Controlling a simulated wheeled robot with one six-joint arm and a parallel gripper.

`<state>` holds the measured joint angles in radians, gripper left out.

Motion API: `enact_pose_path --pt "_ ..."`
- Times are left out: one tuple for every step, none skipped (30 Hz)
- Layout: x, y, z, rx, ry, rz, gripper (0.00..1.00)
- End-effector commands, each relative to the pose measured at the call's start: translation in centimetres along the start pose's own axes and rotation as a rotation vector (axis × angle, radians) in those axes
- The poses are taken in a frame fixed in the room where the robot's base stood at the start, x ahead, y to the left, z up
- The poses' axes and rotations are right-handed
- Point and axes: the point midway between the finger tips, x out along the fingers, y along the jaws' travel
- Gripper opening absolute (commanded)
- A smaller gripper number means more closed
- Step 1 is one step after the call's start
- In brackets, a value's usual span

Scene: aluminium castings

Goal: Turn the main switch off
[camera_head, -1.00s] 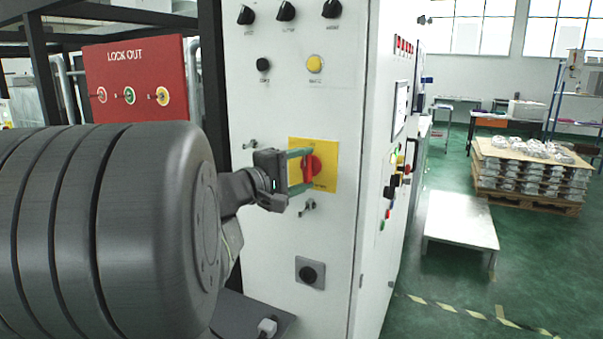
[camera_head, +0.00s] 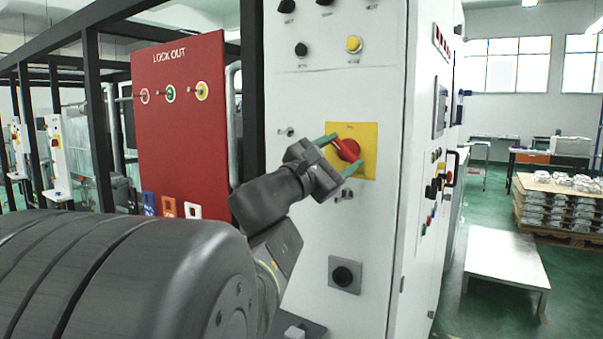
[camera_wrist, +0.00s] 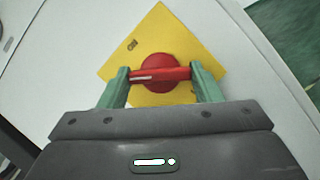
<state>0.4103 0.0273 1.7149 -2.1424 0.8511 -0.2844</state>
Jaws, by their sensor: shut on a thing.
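The main switch is a red rotary knob (camera_head: 347,150) on a yellow square plate (camera_head: 368,136), on the front of a white cabinet. In the head view its handle now sits tilted. In the wrist view the red knob (camera_wrist: 160,73) lies between the two green fingers, its bar reaching from one finger to the other, and the yellow plate (camera_wrist: 163,31) looks turned. My gripper (camera_head: 338,156) is shut on the knob's bar, with a rolled wrist. The far side of the knob is hidden.
A red lock-out board (camera_head: 180,120) stands to the left. A low white platform (camera_head: 506,262) and a pallet of castings (camera_head: 560,207) are on the right.

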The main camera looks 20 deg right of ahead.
Motion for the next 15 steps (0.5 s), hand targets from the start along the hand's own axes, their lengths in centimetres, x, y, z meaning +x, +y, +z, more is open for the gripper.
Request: enact_pose_path --pt "-0.14 -0.53 -0.37 -0.028 0.0 0.009 0.35" --pt "-0.14 -0.5 -0.33 -0.045 -0.001 0.017 0.35" --pt "-0.14 -0.46 -0.31 -0.067 0.0 0.027 0.35" --pt "-0.13 -0.45 -0.3 -0.082 0.0 0.033 0.35" --pt "-0.12 -0.47 -0.27 -0.096 0.0 0.038 0.35" --pt "-0.11 -0.46 -0.26 -0.113 0.0 0.045 0.35" --pt "-0.1 -0.44 -0.26 -0.126 0.001 0.051 0.35" --pt "-0.09 -0.43 -0.25 -0.137 0.001 0.055 0.35" --pt "-0.08 -0.41 -0.23 -0.149 0.001 0.06 0.35" --pt "-0.07 -0.39 -0.22 -0.158 0.001 0.063 0.35" --pt "-0.06 -0.37 -0.22 -0.166 0.002 0.067 0.35" --pt "-0.05 -0.34 -0.21 -0.174 0.003 0.071 0.35" --pt "-0.04 -0.32 -0.2 -0.179 0.003 0.073 0.35" --pt "-0.04 -0.31 -0.18 -0.184 0.003 0.075 0.35" --pt "-0.03 -0.29 -0.16 -0.189 0.003 0.077 0.35"
